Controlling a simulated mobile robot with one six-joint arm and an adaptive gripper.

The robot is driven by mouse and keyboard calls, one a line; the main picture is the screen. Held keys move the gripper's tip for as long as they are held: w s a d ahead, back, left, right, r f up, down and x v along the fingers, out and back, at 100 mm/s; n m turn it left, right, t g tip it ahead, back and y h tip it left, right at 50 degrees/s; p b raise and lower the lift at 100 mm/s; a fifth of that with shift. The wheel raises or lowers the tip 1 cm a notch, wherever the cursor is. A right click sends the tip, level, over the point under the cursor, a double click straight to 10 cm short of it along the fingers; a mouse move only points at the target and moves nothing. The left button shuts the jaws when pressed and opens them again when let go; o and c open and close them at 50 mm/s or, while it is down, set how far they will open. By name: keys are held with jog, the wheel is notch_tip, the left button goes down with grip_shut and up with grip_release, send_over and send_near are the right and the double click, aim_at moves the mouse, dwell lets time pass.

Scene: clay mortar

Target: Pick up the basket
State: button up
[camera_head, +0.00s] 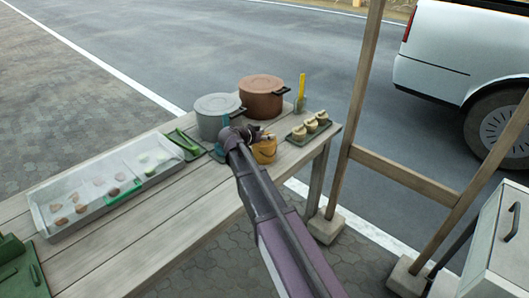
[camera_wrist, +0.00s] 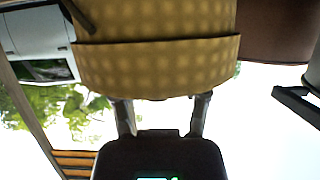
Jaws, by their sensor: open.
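The basket (camera_head: 264,150) is small and yellow. It stands on the wooden table (camera_head: 165,212) near its right-hand front edge.
A grey pot (camera_head: 217,118) and a brown pot (camera_head: 263,98) stand close behind the basket. A tray of small pale items (camera_head: 310,129) lies to its right. A divided tray (camera_head: 90,192) and a green tray (camera_head: 185,144) lie left. A wooden post (camera_head: 352,110) rises right of the table.

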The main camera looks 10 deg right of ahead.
jog(key=shift+c, duration=0.2)
grip_shut()
jog(key=shift+r, duration=0.15)
notch_tip(320, 180, up, 4)
jog(key=p, duration=0.3)
jog(key=shift+f+p, duration=0.25)
jog(key=shift+p, duration=0.15)
jog(key=s+r+p, duration=0.1)
jog(key=s, duration=1.5)
jog(key=shift+r, duration=0.1)
